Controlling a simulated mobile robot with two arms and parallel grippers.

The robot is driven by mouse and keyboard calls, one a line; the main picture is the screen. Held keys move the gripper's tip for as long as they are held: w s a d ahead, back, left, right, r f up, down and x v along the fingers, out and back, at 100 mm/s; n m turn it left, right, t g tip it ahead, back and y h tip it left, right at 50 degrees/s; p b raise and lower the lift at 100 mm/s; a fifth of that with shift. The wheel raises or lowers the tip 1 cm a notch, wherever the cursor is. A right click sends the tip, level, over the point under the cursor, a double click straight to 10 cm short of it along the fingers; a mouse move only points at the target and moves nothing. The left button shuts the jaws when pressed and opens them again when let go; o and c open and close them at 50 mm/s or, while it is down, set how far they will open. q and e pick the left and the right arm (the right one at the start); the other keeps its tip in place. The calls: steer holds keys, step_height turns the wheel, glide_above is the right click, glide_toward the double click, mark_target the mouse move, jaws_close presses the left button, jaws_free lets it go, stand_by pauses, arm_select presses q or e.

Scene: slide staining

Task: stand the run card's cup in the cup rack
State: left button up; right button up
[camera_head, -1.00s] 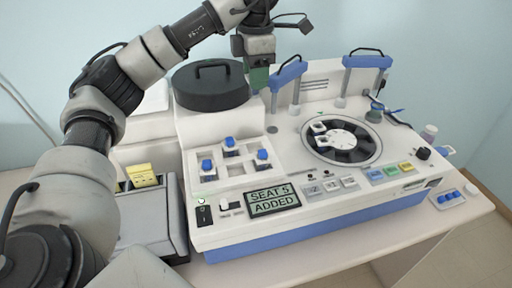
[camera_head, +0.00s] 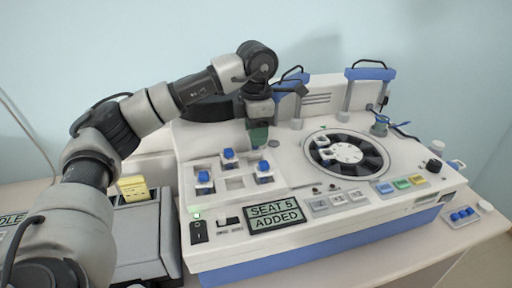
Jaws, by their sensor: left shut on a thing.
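My left gripper (camera_head: 258,136) points down over the back right of the block of square wells (camera_head: 235,183) on the white machine. It is shut, with dark green at its tips; what it holds is too small and hidden to make out. Blue-topped cups stand in three wells: front left (camera_head: 203,179), back middle (camera_head: 229,157) and right (camera_head: 264,169). The gripper is just behind and above the right cup; I cannot tell whether they touch. The display (camera_head: 276,214) reads "SEAT 5 ADDED". My right gripper is not in view.
A round dark carousel (camera_head: 372,158) with white pieces sits right of the wells. Blue-topped handles (camera_head: 370,73) rise behind. A dark lid (camera_head: 205,108) is behind my arm. A grey tray with a yellow block (camera_head: 132,188) is at left, a small tray with blue pieces (camera_head: 463,215) at right.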

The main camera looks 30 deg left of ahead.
mark_target(256, 148)
arm_select(q)
step_height(256, 148, down, 4)
steer(key=shift+p, duration=0.5)
steer(key=shift+f, duration=0.2)
steer(key=shift+f+b, duration=0.35)
steer(key=o, duration=0.9)
